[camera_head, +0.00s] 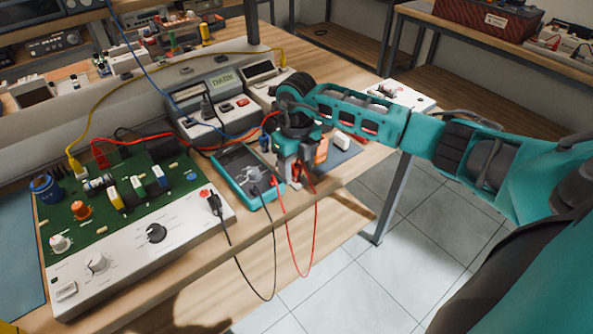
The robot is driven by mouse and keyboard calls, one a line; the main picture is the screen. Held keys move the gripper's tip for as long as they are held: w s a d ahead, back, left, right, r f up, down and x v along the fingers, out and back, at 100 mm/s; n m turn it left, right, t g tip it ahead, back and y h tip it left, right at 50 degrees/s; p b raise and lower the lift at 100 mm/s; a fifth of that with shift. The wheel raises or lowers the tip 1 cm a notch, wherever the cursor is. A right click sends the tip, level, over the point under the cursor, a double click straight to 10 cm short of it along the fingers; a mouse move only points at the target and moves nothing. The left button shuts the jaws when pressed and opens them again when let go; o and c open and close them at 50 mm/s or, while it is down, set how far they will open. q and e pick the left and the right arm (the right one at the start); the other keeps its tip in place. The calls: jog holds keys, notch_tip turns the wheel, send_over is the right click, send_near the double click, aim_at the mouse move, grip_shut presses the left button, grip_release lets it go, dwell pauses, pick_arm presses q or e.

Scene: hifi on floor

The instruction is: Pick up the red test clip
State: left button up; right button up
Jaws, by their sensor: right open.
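A red clip (100,154) stands at the back edge of the green circuit board (120,190), with a red lead running right from it. My right gripper (292,178) points down beside the teal multimeter (246,176), near the front edge of the bench. Its jaws are open. A small red piece, likely a test clip, shows at the fingers; I cannot tell whether it lies between or behind them. A red lead (315,220) loops down below the bench edge from there. My left gripper is not in view.
A black clip (214,204) sits by the white control panel (130,250), its black lead hanging over the edge. A grey instrument (215,105) stands behind the multimeter. A white box (402,95) lies behind my right arm. Tiled floor is open at the right.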

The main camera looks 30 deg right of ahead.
jog(key=shift+c, duration=0.4)
jog(key=c, duration=0.8)
jog(key=shift+r, duration=0.15)
notch_tip(320, 180, up, 19)
notch_tip(320, 180, up, 8)
jog(key=p, duration=0.2)
send_over(296, 165)
jog(key=shift+d, duration=0.1)
dwell(0.8)
dwell(0.3)
